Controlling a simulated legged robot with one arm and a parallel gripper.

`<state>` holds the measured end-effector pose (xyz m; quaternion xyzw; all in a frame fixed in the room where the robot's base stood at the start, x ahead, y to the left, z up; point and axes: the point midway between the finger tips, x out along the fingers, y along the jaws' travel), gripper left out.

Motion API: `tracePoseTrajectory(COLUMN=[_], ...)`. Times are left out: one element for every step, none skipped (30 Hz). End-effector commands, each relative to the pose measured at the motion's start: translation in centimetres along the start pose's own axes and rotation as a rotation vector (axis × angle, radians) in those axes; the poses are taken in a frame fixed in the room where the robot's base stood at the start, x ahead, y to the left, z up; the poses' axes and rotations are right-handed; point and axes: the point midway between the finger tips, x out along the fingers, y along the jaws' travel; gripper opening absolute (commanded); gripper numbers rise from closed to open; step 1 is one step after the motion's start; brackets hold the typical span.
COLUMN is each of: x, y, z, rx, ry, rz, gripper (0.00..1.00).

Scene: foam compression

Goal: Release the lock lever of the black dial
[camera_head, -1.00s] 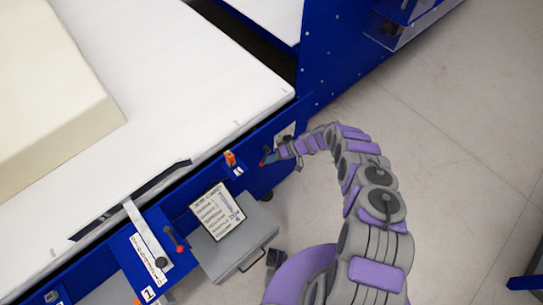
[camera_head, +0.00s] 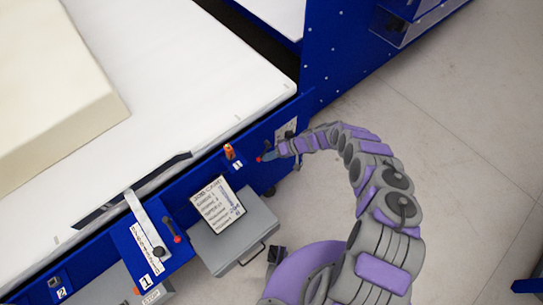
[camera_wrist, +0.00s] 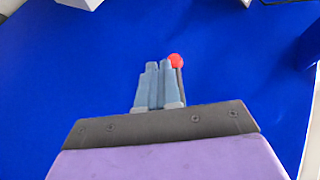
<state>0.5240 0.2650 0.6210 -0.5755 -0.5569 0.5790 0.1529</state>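A lever with a red ball end (camera_head: 259,159) stands on the blue front panel, right of the orange switch. The ball also shows in the wrist view (camera_wrist: 176,60), with a dark stem running down beside my fingers. My gripper (camera_head: 270,155) is at this lever; in the wrist view its grey-blue fingers (camera_wrist: 159,68) lie side by side, shut, just left of the ball and stem. I cannot tell whether they touch it. A second red-ended lever (camera_head: 177,239) and a black knob (camera_head: 158,254) sit by the white scale. A black dial near my gripper is not clearly visible.
An orange switch (camera_head: 229,151) is on the panel left of my gripper. A grey box (camera_head: 240,238) with a label card (camera_head: 217,206) juts out below. A white plate (camera_head: 287,129) is close above my gripper. Open floor (camera_head: 450,150) lies to the right.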

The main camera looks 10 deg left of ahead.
Motion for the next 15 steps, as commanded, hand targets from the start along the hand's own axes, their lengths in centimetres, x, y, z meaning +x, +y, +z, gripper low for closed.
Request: tracePoseTrajectory(x=[1.18, 1.22, 1.27, 1.31, 1.33, 1.38, 1.41, 1.44, 1.47, 1.50, 1.52, 1.56, 1.59, 1.55, 1.43], y=[-0.49, -0.49, -0.49, -0.49, -0.49, -0.50, -0.50, -0.50, -0.50, -0.51, -0.51, -0.52, -0.52, -0.51, -0.48], z=[0.45, 0.45, 0.47, 0.47, 0.48, 0.50, 0.50, 0.51, 0.52, 0.53, 0.54, 0.56, 0.57, 0.55, 0.52], rx=[-0.002, -0.002, -0.002, -0.002, -0.001, -0.001, -0.001, -0.001, -0.001, -0.001, -0.001, 0.000, 0.000, 0.000, 0.000], ry=[-0.016, -0.017, -0.017, -0.018, -0.018, -0.019, -0.019, -0.019, -0.020, -0.020, -0.020, -0.021, -0.021, -0.021, -0.019], rz=[-0.012, -0.012, -0.013, -0.013, -0.013, -0.013, -0.013, -0.013, -0.013, -0.013, -0.013, -0.013, -0.013, -0.013, -0.011], gripper=[0.00, 0.00, 0.00, 0.00, 0.00, 0.00, 0.00, 0.00, 0.00, 0.00, 0.00, 0.00, 0.00, 0.00, 0.00])
